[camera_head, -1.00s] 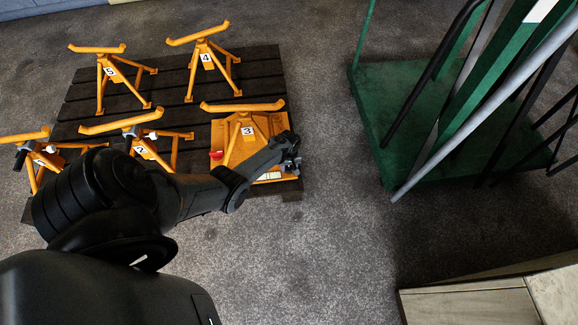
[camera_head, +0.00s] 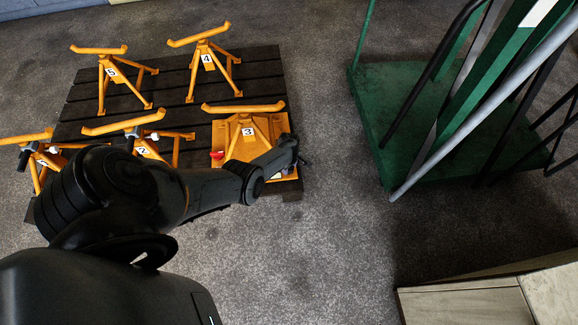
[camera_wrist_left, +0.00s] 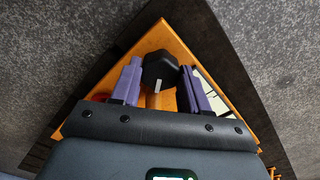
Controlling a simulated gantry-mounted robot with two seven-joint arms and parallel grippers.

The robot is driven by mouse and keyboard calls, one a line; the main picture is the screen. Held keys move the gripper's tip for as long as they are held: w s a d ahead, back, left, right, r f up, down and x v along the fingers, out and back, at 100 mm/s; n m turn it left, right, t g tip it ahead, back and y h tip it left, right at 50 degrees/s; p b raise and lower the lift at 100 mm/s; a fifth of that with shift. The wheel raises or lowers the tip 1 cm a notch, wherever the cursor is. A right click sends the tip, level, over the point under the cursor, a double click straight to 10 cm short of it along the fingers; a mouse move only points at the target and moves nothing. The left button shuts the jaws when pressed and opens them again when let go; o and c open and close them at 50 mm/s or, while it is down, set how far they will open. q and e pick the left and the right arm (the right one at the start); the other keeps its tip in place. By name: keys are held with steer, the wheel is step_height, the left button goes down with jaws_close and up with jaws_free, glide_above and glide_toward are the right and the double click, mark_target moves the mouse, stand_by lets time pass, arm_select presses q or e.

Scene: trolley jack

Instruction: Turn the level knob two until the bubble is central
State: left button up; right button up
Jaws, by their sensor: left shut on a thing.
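A black faceted knob (camera_wrist_left: 158,70) with a pale line on it sits at the corner of an orange plate (camera_wrist_left: 178,46) in the left wrist view. My left gripper (camera_wrist_left: 158,82) has its two purple fingers on either side of this knob and is shut on it. In the head view my left gripper (camera_head: 300,160) is at the right corner of the orange base (camera_head: 284,124) of the jack marked 3 (camera_head: 246,132), and my wrist hides the knob. I cannot make out a bubble. My right gripper is in neither view.
Orange stands marked 4 (camera_head: 205,60), 5 (camera_head: 110,75) and 2 (camera_head: 140,143) stand on the dark slatted pallet (camera_head: 165,86). A red knob (camera_head: 217,155) is at the base's left. A green trolley (camera_head: 400,95) holding long bars stands right, with bare floor between.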

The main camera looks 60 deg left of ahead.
arm_select(q)
steer(key=shift+n, duration=0.6)
steer(key=o, duration=1.1)
steer(key=shift+c, duration=0.2)
steer(key=shift+r, duration=0.1)
steer(key=shift+r+p, duration=0.25)
steer(key=shift+p, duration=0.05)
step_height(320, 180, up, 10)
steer(key=p, duration=0.8)
